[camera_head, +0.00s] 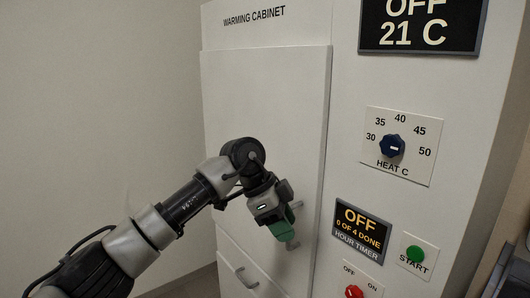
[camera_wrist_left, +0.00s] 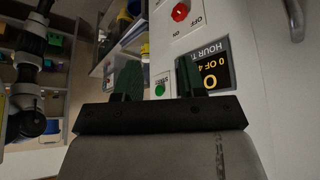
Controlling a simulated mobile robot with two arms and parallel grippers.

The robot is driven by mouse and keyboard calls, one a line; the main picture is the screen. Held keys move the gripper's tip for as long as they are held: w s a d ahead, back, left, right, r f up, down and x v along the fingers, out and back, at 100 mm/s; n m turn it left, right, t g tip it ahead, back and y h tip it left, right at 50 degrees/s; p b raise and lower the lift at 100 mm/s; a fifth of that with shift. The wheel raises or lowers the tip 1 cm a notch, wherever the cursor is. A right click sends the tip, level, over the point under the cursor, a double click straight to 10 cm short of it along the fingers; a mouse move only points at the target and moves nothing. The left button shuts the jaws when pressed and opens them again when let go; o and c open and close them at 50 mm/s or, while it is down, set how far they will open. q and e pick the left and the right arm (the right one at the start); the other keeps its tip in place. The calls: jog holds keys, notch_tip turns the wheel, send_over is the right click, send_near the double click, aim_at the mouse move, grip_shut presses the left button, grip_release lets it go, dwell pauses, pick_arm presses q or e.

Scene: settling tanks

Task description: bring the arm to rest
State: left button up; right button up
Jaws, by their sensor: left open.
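My left gripper (camera_head: 283,231) is in front of the closed white door (camera_head: 265,110) of the warming cabinet, low and near the door's right side. Its green fingers are apart with nothing visible between them, as the left wrist view (camera_wrist_left: 157,80) also shows. A metal door handle (camera_head: 297,205) shows partly behind the gripper; I cannot tell whether they touch. The handle also appears at the upper right of the wrist view (camera_wrist_left: 296,22). My right gripper is not in view.
Right of the door are a blue heat knob (camera_head: 393,145), an hour timer display (camera_head: 359,228) reading OFF, a green start button (camera_head: 415,253) and a red switch (camera_head: 354,291). A drawer handle (camera_head: 246,277) sits below. A plain wall (camera_head: 90,100) stands left.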

pick_arm(q)
jog(key=w+f+n+t+h, duration=0.35)
jog(key=f+h, duration=0.85)
jog(key=f, duration=0.8)
jog(key=s+a+f+n+t+y, duration=0.2)
jog(key=a+f+n+t+y, duration=0.15)
jog(key=f, duration=0.55)
jog(key=s+a+f+n+t+y, duration=0.25)
jog(key=a+f+n, duration=0.2)
jog(key=f, duration=0.45)
jog(key=s+a+f+n+t+y, duration=0.25)
jog(key=a+f+t+y, duration=0.2)
jog(key=f, duration=0.45)
jog(key=s+a+f+n+g+y, duration=0.2)
jog(key=s+a+f+g+y, duration=0.3)
jog(key=s+f, duration=0.75)
jog(key=s+a+f+n+g+y, duration=0.1)
jog(key=s+a+f+g, duration=0.1)
jog(key=s+a+f, duration=0.95)
jog(key=s+d+f+g+y, duration=0.1)
jog(key=s+g, duration=0.4)
jog(key=s, duration=1.6)
jog(key=shift+s+d, duration=0.2)
jog(key=shift+d, duration=0.15)
jog(key=shift+y, duration=0.25)
